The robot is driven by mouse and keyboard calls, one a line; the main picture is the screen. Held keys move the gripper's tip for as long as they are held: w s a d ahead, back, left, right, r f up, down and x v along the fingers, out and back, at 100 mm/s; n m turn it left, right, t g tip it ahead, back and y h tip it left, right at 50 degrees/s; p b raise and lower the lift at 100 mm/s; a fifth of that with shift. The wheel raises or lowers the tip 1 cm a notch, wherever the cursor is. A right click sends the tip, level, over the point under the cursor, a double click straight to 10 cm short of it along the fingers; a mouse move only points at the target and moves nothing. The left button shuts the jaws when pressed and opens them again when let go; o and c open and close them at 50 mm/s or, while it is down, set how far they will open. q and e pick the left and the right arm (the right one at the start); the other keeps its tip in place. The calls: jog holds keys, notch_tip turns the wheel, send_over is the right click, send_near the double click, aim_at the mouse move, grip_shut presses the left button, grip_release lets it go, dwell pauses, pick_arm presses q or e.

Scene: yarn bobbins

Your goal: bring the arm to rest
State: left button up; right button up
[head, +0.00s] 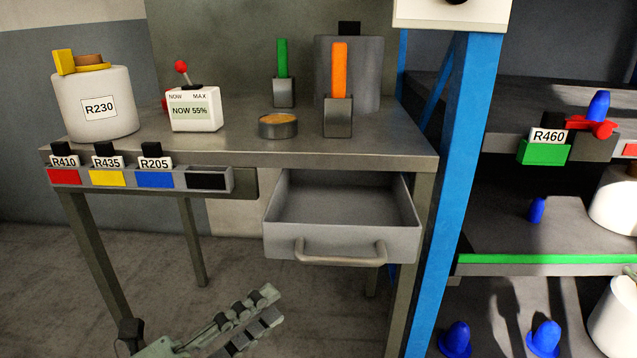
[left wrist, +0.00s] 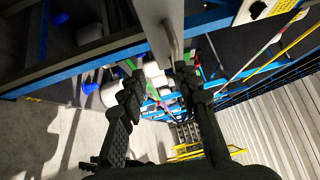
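My left gripper (head: 271,305) is low in the head view, below and in front of the open drawer (head: 340,242). It also shows in the left wrist view (left wrist: 158,82), with its two fingers apart and nothing held between them. The drawer's bar handle (head: 327,257) is above the gripper in the head view, and the two look apart. A grey panel with a bar, seemingly the drawer front and handle, shows beyond the fingertips in the left wrist view (left wrist: 160,22). My right gripper is in neither view.
The drawer sticks out empty under the metal table (head: 235,140). On the table stand a white container marked R230 (head: 97,105), a display box (head: 194,109) and a round tin (head: 277,126). A blue post (head: 452,180) and loaded shelves stand right. Floor is clear at left.

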pick_arm(q)
jog(key=w+a+f+n+g+y, duration=0.1)
jog(key=w+a+f+n+y, duration=0.1)
jog(key=a+f+n+y, duration=0.6)
jog(key=w+a+f+n+g+y, duration=0.25)
jog(key=f+n, duration=0.35)
jog(key=f, duration=0.6)
jog(key=s+a+f+n+g+y, duration=0.2)
jog(key=s+a+f+n+g, duration=0.1)
jog(key=s+f+n, duration=0.3)
jog(key=s+a+f+n+g+y, duration=0.1)
jog(key=s+a+f+n+g, duration=0.2)
jog(key=s+f, duration=0.5)
notch_tip(320, 180, down, 4)
jog(key=n+g, duration=0.1)
jog(key=n, duration=0.1)
jog(key=shift+s+a+r+n+g+y, duration=0.15)
jog(key=shift+a+r+n+g+y, duration=0.1)
jog(key=shift+n+g+y, duration=0.15)
